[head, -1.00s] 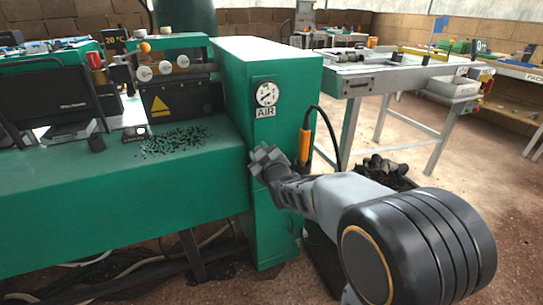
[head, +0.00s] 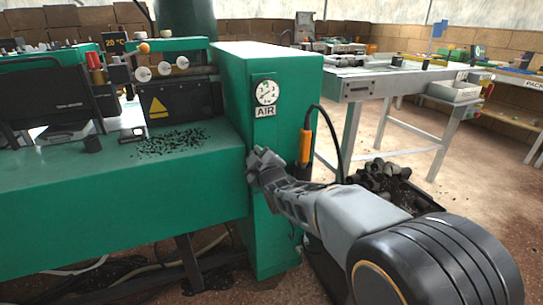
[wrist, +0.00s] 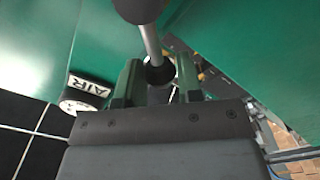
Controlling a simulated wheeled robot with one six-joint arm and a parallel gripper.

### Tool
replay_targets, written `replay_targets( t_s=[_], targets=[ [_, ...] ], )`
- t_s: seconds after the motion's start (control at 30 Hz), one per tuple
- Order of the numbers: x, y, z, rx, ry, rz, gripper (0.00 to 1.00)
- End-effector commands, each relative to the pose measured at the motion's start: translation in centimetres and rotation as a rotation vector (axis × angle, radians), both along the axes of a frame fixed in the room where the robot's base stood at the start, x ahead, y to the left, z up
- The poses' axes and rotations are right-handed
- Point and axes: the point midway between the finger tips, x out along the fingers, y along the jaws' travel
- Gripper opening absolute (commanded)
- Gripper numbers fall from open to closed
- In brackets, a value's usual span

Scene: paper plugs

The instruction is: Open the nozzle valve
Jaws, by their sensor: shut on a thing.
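In the wrist view, a lever with a grey rod (wrist: 149,38) and a large dark knob (wrist: 138,8) runs down to a round black end (wrist: 158,74). That black end lies between the two fingers of my gripper (wrist: 158,62), which is shut on the lever. In the head view my gripper (head: 262,160) is at the front face of the green cabinet (head: 270,220), below the AIR gauge (head: 266,92). The lever is hidden there by my gripper. Whether the valve is open cannot be told.
An orange-handled tool (head: 305,147) with a black hose hangs on the cabinet's right side. Dark crumbs (head: 172,143) lie on the green machine bed. A metal table (head: 365,88) stands behind at right.

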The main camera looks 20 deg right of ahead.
Motion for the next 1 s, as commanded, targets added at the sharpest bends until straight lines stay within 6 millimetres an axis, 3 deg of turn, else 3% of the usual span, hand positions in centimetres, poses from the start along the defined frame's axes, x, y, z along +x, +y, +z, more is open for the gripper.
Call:
replay_targets(
  t_s=[0.5, 1.0],
  targets=[
    [-0.1, 0.8, -1.4, -0.227, -0.033, -0.001, 0.20],
    [-0.1, 0.9, -1.5, -0.262, -0.037, 0.000, 0.20]
  ],
)
